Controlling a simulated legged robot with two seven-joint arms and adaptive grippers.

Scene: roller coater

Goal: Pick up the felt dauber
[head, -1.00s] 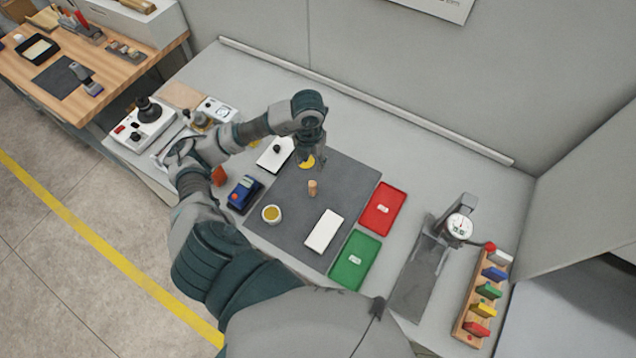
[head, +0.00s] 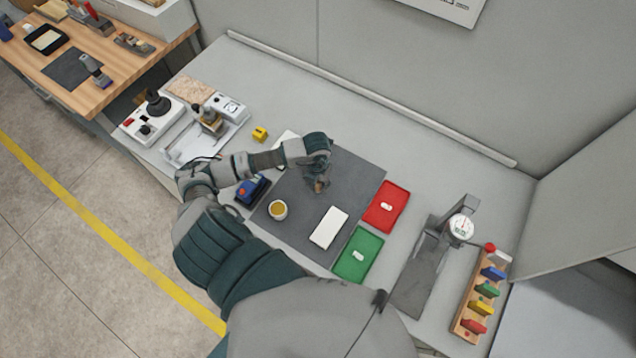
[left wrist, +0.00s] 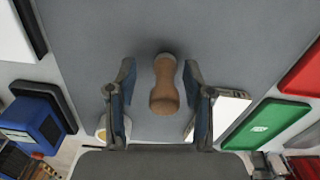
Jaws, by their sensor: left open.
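The felt dauber (left wrist: 164,85) is a small tan, waisted, wooden-looking piece standing on the dark grey mat (head: 352,173). In the left wrist view it shows between the two blue-padded fingers of my left gripper (left wrist: 161,100), with a gap on each side. The gripper is open. In the head view my left gripper (head: 320,183) is over the mat at the dauber and hides most of it. My right gripper is not in view.
A small cup of yellow liquid (head: 278,210) and a white block (head: 329,228) stand nearby on the mat. Red (head: 399,201) and green (head: 369,243) trays lie to the right. A dial gauge (head: 461,227) stands further right.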

